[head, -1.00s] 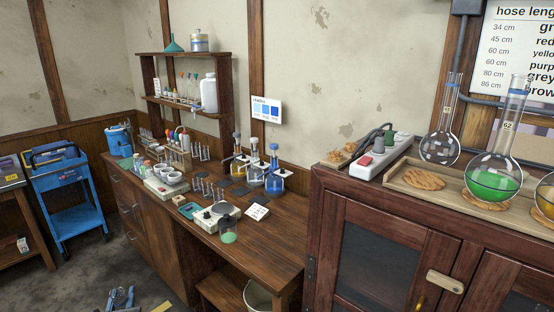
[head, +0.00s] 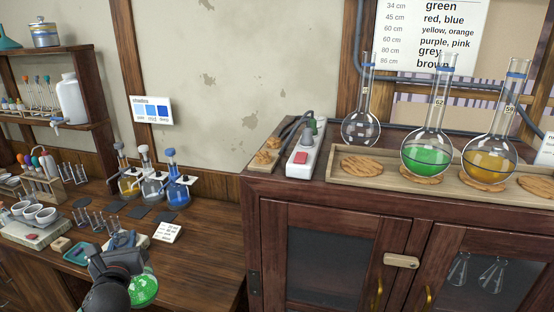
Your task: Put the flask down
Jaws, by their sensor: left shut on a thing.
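My left gripper (head: 122,245) is over the front of the wooden bench (head: 212,262), dark and seen from behind. It is shut on a flask. A round glass bulb with bright green contents (head: 144,290) shows just below and right of the gripper. The gripper hides the flask's neck and the grip itself. I cannot tell whether the bulb touches the bench. My right gripper is not in view.
On the right cabinet, a tray (head: 330,176) holds green (head: 427,157) and yellow (head: 490,158) flasks and a bare cork ring (head: 362,165). An empty flask (head: 361,128) stands behind.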

